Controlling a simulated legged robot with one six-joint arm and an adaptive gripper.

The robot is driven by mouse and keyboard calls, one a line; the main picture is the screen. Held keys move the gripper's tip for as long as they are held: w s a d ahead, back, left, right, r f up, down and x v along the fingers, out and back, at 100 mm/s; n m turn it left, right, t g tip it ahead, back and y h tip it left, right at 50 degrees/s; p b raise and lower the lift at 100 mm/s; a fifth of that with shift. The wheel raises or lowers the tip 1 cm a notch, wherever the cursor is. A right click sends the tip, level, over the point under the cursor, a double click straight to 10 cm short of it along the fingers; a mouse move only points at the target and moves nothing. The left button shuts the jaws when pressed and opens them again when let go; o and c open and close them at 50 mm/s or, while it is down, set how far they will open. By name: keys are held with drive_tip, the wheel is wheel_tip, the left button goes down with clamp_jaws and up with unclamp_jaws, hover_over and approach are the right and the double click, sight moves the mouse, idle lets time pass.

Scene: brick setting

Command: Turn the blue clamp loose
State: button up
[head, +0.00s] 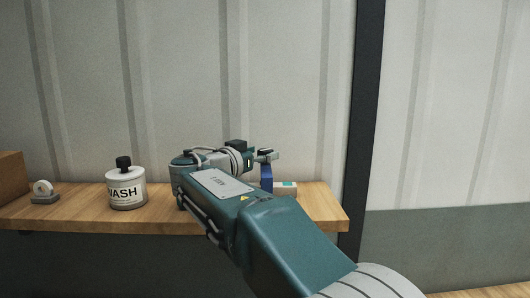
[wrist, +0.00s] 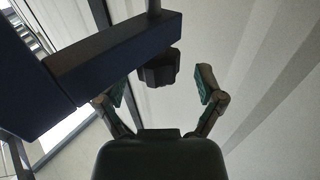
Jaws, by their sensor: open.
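The blue clamp (head: 266,178) stands near the right end of the wooden shelf, partly hidden behind my arm in the head view. In the wrist view its dark blue bar (wrist: 112,58) crosses the upper left, with a grey rod rising above it. A dark ridged knob (wrist: 159,69) sits under the bar's end. My gripper (wrist: 162,86) is open, its two green-padded fingers on either side of the knob. A gap shows between the knob and each finger, so they look apart. In the head view my gripper (head: 265,156) is beside the clamp's top.
The wooden shelf (head: 88,209) runs along a pale panelled wall. A white jar labelled WASH (head: 126,189), a small tape dispenser (head: 44,191) and a brown box (head: 10,176) stand to the left. A small white and teal box (head: 286,187) lies right of the clamp.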

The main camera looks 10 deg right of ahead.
drive_tip(key=shift+w+d, duration=0.45)
drive_tip(key=shift+d, duration=0.1)
drive_tip(key=c, duration=1.2)
drive_tip(key=shift+o, duration=0.2)
drive_tip(key=shift+s+r+t, duration=0.1)
drive_tip(key=shift+t, duration=0.2)
